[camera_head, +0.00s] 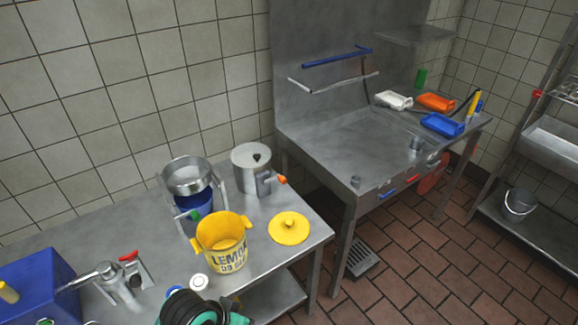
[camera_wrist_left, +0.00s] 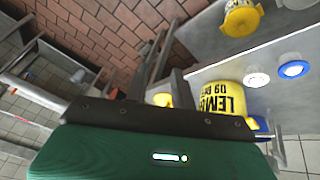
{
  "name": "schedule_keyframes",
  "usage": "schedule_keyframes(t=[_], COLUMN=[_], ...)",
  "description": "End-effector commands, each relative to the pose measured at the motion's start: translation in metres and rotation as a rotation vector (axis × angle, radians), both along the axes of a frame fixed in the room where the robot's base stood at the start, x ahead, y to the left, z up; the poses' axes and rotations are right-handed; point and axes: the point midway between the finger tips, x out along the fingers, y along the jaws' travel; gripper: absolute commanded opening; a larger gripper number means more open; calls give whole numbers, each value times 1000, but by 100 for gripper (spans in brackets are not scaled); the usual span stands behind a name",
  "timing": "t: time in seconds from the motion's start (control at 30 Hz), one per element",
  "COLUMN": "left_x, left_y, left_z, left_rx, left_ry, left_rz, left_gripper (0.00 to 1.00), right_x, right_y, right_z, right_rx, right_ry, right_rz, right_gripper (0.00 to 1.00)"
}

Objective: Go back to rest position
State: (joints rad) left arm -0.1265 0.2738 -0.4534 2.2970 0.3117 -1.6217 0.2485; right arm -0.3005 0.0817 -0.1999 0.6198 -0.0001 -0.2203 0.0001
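My left gripper (camera_wrist_left: 155,88) shows in the left wrist view as a dark housing behind a green body, with dark finger-like parts pointing up the picture. Whether it is open or shut is unclear. In the head view, a black and green part of my arm shows at the bottom edge, in front of the counter (camera_head: 262,268). No fingertips show there. The yellow lemon bucket (camera_head: 222,245) stands on the counter beyond this arm part; it also shows in the left wrist view (camera_wrist_left: 222,97). My right gripper is in neither view.
A yellow lid (camera_head: 289,228), a metal pot (camera_head: 251,170) and a steel pan over a blue container (camera_head: 192,205) stand on the counter. A blue box (camera_head: 35,285) and tap are at left. A steel sink table (camera_head: 350,150) stands right. The tiled floor between is largely clear.

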Motion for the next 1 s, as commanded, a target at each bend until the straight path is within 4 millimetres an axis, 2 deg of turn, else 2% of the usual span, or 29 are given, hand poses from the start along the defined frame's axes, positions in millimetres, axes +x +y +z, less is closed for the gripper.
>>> schedule_keyframes(t=[0.03,0.3,0.63,0.87,1.0], left_x=[-10,-53,-100,-82,-76], left_y=[9,70,126,122,121], left_z=[-4,-16,-22,-82,-127], left_rx=[6,109,243,246,248], left_ry=[2,-3,27,45,62], left_rz=[29,152,239,229,225], left_gripper=[25,25,25,25,25], right_x=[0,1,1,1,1], right_y=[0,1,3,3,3], right_z=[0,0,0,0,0], right_rx=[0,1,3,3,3], right_ry=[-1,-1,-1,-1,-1], right_rz=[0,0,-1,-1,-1], right_gripper=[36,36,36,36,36])
